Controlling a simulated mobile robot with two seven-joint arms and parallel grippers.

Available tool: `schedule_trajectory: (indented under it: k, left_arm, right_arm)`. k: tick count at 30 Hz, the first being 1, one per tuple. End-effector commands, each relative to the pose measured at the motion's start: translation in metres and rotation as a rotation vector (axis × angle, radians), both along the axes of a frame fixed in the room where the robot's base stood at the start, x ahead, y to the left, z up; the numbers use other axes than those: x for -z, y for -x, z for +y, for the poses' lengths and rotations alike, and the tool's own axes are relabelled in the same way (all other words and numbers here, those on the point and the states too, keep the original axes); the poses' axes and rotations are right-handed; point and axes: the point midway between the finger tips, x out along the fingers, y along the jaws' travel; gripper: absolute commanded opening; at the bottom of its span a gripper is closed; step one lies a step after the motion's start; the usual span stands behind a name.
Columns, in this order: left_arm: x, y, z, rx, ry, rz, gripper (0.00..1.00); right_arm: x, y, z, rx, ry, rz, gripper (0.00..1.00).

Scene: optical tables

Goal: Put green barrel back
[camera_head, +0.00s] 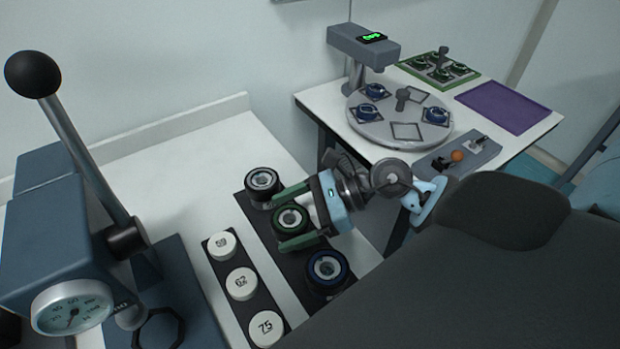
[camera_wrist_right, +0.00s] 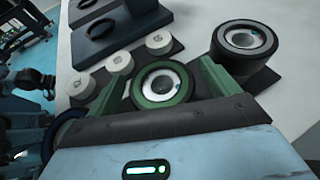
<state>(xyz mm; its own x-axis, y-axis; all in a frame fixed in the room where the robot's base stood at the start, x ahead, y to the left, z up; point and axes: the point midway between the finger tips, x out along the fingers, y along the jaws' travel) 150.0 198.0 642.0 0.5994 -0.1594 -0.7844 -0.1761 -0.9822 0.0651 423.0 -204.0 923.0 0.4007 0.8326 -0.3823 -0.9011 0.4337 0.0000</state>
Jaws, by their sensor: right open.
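The green barrel (camera_head: 291,219) stands upright on a dark mat (camera_head: 263,228), in the middle of a row between a black barrel (camera_head: 263,186) and a blue barrel (camera_head: 327,270). My right gripper (camera_head: 288,217) is open, with its green fingers on either side of the green barrel. In the right wrist view the green barrel (camera_wrist_right: 162,85) sits between the two fingers (camera_wrist_right: 165,85), with the black barrel (camera_wrist_right: 244,41) to the right. I cannot tell whether the fingers touch it. My left gripper is not in view.
White numbered discs (camera_head: 242,283) lie on a dark strip beside the mat. A blue press with a lever (camera_head: 90,165) and a gauge (camera_head: 73,307) stands at left. On the right table are a round turntable (camera_head: 399,117), a green tray (camera_head: 438,68) and a purple mat (camera_head: 503,106).

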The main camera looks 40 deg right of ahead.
Motion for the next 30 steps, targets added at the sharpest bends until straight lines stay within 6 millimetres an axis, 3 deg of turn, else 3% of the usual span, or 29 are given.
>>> schedule_trajectory:
  k: [5, 19, 30]
  left_arm:
    - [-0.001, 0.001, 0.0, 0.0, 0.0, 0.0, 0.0]
    - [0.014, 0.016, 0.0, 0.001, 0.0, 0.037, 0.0]
    - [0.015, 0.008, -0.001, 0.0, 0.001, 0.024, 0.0]
  right_arm:
    - [-0.004, 0.002, -0.006, 0.002, 0.003, 0.001, 0.87]
    - [-0.031, 0.033, -0.067, 0.001, 0.002, 0.004, 0.87]
    - [-0.047, 0.047, -0.097, 0.001, 0.0, 0.002, 0.87]
